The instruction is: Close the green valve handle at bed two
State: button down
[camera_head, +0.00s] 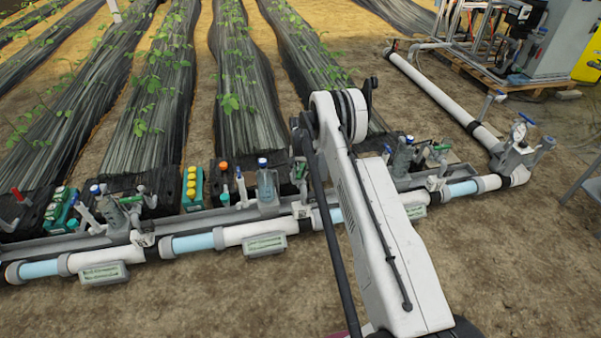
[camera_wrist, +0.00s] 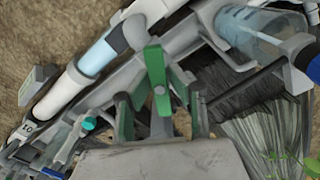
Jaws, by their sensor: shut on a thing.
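The green valve handle (camera_wrist: 157,78) shows in the wrist view as an upright bar with a round pivot mark, in front of the grey pipe. My gripper (camera_wrist: 160,118) is shut on it, with a finger on each side of its lower part. The place where the fingers meet the handle is partly hidden by the gripper body. In the head view, a small green handle (camera_head: 298,172) shows just left of my arm. My arm hides most of the gripper there. I cannot read a bed number.
A white and blue supply pipe (camera_head: 193,243) runs across the front, with grey label boxes (camera_head: 264,245). Blue-handled fittings and bottles crowd the manifold, including a clear blue-tinted cylinder (camera_wrist: 250,28). Another green handle (camera_head: 441,148) is right of my arm. Bare soil (camera_head: 200,300) lies in front.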

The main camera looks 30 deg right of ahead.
jog(key=m, duration=0.6)
jog(key=shift+m, duration=0.3)
jog(key=m, duration=0.7)
jog(key=c, duration=1.5)
grip_release()
jog(key=shift+r+p, duration=1.5)
jog(key=shift+r, duration=3.5)
